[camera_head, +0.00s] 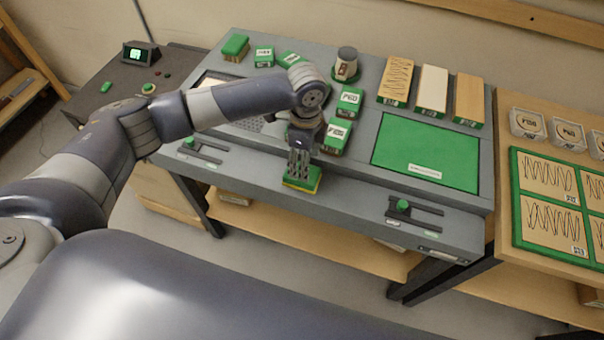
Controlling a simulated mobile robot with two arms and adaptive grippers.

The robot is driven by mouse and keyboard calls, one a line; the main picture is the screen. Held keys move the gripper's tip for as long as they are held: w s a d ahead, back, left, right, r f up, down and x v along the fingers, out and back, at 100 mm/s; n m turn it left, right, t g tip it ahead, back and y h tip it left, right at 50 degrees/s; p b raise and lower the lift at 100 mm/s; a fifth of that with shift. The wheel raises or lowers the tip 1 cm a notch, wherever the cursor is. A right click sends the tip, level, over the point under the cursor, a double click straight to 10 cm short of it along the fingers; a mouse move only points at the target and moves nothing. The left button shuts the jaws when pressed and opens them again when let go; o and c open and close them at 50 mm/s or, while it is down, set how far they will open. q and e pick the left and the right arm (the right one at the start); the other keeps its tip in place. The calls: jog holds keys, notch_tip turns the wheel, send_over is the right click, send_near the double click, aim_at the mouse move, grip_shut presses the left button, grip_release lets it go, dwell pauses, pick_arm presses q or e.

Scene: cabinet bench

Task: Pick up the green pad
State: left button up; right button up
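A small green pad with a yellowish lower edge (302,182) shows at the front strip of the bench, left of centre. My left gripper (299,172) points straight down at it, and its fingers meet the pad's top and appear closed on it. The fingers cover part of the pad's upper side. I cannot tell whether the pad touches the bench surface or hangs just above it. My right gripper is not in view.
Green-and-white labelled boxes (337,136) stand close behind my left gripper. A can (346,64), several sanding blocks (431,90) and a large green mat (427,152) lie farther back and right. Slider controls (404,207) sit on the front strip.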

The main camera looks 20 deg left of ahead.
pick_arm(q)
jog(key=shift+f, duration=0.35)
jog(key=f, duration=0.1)
jog(key=f+p, duration=0.1)
jog(key=f, duration=0.1)
jog(key=shift+s+a+f+p, duration=0.1)
jog(key=shift+a+f+p, duration=0.2)
jog(key=shift+p, duration=0.05)
jog(key=shift+f, duration=0.45)
jog(key=c, duration=0.8)
jog(key=shift+r, duration=0.1)
jog(key=shift+r+b, duration=0.3)
jog(key=shift+r, duration=0.2)
notch_tip(320, 180, up, 2)
jog(key=shift+s+r+b, duration=0.15)
jog(key=shift+b, duration=0.4)
jog(key=s+a+b, duration=0.1)
jog(key=s, duration=0.4)
jog(key=s+a+r, duration=0.1)
jog(key=s, duration=0.4)
jog(key=s+a+b, duration=0.1)
jog(key=s+a, duration=0.1)
jog(key=s, duration=0.3)
jog(key=shift+s+r+b, duration=0.1)
jog(key=shift+r+b, duration=0.2)
